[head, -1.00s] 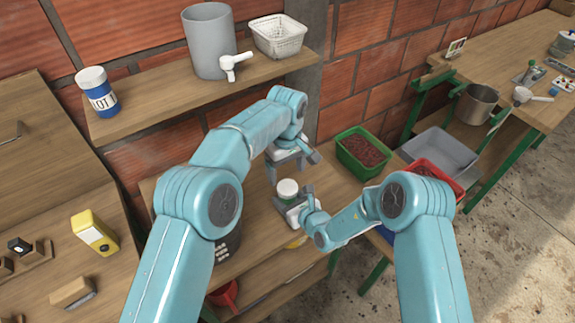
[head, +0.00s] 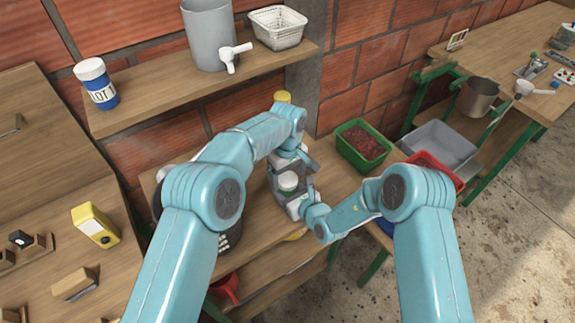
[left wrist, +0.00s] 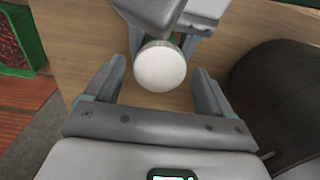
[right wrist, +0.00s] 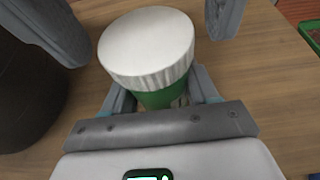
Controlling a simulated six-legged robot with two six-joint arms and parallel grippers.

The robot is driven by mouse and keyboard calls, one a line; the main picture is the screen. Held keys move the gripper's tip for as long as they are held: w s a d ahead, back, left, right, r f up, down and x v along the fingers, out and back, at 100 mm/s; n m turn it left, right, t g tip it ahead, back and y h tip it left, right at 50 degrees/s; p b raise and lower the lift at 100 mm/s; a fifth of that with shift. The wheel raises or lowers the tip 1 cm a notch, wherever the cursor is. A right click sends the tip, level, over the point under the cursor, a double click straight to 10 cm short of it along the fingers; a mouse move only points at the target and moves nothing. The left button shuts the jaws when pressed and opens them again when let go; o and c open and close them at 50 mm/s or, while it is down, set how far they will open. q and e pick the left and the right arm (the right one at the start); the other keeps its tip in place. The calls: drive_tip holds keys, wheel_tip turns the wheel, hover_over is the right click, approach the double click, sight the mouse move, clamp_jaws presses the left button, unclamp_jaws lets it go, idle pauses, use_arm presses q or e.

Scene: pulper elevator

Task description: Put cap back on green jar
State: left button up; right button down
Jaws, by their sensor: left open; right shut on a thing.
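The green jar (head: 289,190) is upright with a white ribbed cap (head: 288,180) on top. My right gripper (right wrist: 165,98) is shut on the jar's green body, below the cap; the cap (right wrist: 147,48) and jar (right wrist: 160,97) show large in the right wrist view. Whether the cap is fully tightened cannot be told. My left gripper (left wrist: 157,85) is open, its fingers on either side of the white cap (left wrist: 160,67), with visible gaps to it. In the head view my left gripper (head: 290,172) partly surrounds the jar top.
A dark round vessel (left wrist: 275,95) stands close beside the jar on the wooden bench. A green crate (head: 363,130) of red fruit, a grey tray (head: 440,143) and a red crate (head: 432,160) lie to the right. A shelf (head: 150,103) runs behind.

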use_arm(q)
drive_tip(key=shift+f, duration=0.4)
drive_tip(key=c, duration=1.1)
drive_tip(key=m, duration=0.9)
drive_tip(key=shift+m, duration=0.4)
drive_tip(key=o, duration=1)
drive_tip(key=shift+o, duration=0.8)
